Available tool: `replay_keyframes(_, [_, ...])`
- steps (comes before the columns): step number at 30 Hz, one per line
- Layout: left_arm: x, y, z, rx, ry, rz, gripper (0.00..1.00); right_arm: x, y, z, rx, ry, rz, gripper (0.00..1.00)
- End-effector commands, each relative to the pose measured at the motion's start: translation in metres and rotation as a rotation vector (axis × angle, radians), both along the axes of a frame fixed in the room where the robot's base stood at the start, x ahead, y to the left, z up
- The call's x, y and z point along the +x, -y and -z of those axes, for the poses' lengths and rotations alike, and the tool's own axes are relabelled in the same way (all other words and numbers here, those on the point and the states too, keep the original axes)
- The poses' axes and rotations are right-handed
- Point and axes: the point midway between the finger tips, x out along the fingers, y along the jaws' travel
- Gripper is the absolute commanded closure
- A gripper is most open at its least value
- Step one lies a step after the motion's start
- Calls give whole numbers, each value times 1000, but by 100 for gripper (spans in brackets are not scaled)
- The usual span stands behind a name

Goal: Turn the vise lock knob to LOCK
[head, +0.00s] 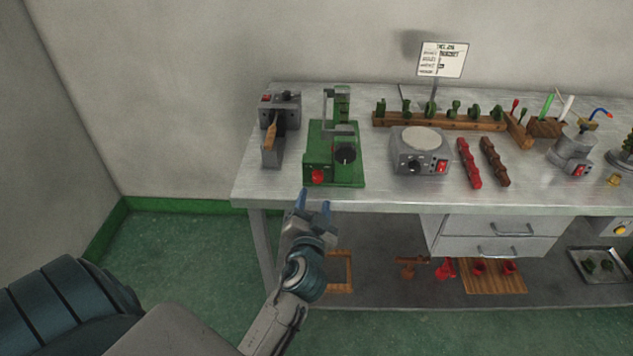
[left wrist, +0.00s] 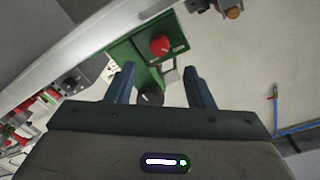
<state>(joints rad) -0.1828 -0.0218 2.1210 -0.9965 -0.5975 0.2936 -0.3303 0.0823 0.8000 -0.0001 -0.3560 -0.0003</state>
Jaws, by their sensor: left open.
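The green vise machine (head: 318,143) stands near the left end of the metal table. It has a red knob (head: 318,176) low on its front left and a black dial knob (head: 346,155) on its front right. I cannot tell from labels which is the lock knob. My left gripper (head: 313,204) is open and empty, just in front of the table edge, below and apart from the machine. In the left wrist view the red knob (left wrist: 160,44) shows beyond the fingertips and the black knob (left wrist: 150,97) between the fingers. My right gripper is out of view.
A grey device with a wooden-handled tool (head: 270,137) stands left of the machine. A grey round-topped unit (head: 420,150) and a red bar (head: 468,163) stand to its right. The table's front edge (head: 400,202) lies between my gripper and the tabletop. Drawers (head: 497,236) hang below.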

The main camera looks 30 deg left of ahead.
Motion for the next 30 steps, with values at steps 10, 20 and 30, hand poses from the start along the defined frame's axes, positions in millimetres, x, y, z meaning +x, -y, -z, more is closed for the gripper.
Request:
replay_keyframes(10, [53,-28,-2,0,-1,2,52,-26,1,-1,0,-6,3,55])
replay_keyframes(20, [64,-34,1,-1,-2,2,52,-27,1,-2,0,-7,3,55])
replay_keyframes(30, [63,-34,1,-1,-2,2,95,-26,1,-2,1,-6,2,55])
